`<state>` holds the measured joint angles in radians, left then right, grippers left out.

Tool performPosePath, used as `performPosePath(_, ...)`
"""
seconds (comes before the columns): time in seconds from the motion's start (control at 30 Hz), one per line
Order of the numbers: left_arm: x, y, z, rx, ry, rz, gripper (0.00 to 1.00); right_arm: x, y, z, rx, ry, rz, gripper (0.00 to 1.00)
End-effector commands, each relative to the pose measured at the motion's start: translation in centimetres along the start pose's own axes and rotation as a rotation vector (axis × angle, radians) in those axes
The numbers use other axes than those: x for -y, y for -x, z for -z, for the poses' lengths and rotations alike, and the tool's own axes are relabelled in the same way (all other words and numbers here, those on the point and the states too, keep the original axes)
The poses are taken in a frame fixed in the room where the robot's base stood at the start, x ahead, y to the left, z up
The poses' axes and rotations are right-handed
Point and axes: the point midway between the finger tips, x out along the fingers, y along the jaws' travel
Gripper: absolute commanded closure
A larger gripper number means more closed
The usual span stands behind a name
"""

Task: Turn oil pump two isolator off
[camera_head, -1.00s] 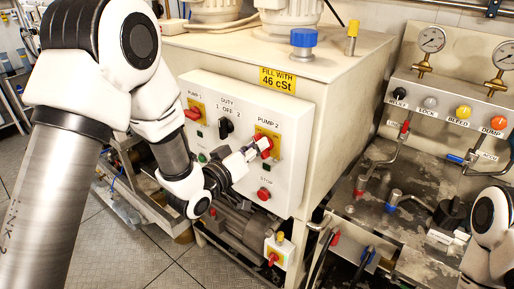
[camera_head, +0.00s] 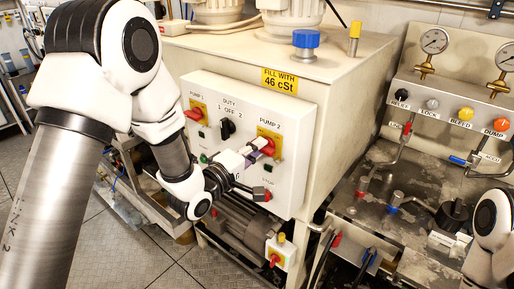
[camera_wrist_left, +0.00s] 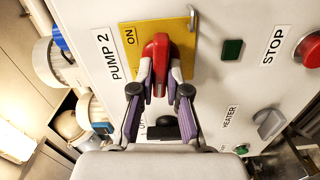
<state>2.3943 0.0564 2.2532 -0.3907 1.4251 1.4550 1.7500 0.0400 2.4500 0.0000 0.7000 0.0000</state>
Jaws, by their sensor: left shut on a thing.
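The pump 2 isolator is a red handle (camera_head: 268,147) on a yellow plate (camera_head: 276,134) at the right of the white control panel. In the left wrist view the red handle (camera_wrist_left: 157,62) stands upright in the picture, with the printed "ON" on the yellow plate (camera_wrist_left: 181,30) to its left. My left gripper (camera_head: 259,148) is at the handle. In the wrist view the purple-padded fingers of my left gripper (camera_wrist_left: 158,86) close on its near end from both sides. The handle's base is partly hidden. My right arm shows at the right edge; its finger state is unclear.
The red stop button (camera_wrist_left: 310,50) and a dark green indicator (camera_wrist_left: 232,49) sit beside the isolator. The pump 1 isolator (camera_head: 195,113) and black duty switch (camera_head: 228,129) are to the left. A grey heater switch (camera_wrist_left: 269,124) is also near.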

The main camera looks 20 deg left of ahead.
Motion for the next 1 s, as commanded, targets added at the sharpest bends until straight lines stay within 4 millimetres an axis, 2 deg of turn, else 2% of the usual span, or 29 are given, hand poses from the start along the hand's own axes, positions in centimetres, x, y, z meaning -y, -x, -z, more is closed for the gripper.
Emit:
performPosePath(0.3,0.01,-0.04,0.04,-0.001,0.125,-0.003,1.0,0.0,0.12,0.0,0.0,0.0,0.0,0.6)
performPosePath(0.8,0.04,-0.04,0.04,-0.001,0.147,-0.003,1.0,0.0,0.13,0.0,0.0,0.0,0.0,0.6)
performPosePath(0.83,0.04,-0.04,0.04,-0.001,0.147,-0.002,0.82,0.0,0.13,0.0,0.0,0.0,0.0,0.6)
performPosePath(0.9,0.05,-0.04,0.03,-0.001,0.147,-0.002,0.6,0.0,0.13,0.0,0.0,0.0,0.0,0.6)
performPosePath(1.0,0.07,-0.03,0.02,-0.001,0.147,-0.002,0.6,0.0,0.13,0.0,0.0,0.0,0.0,0.6)
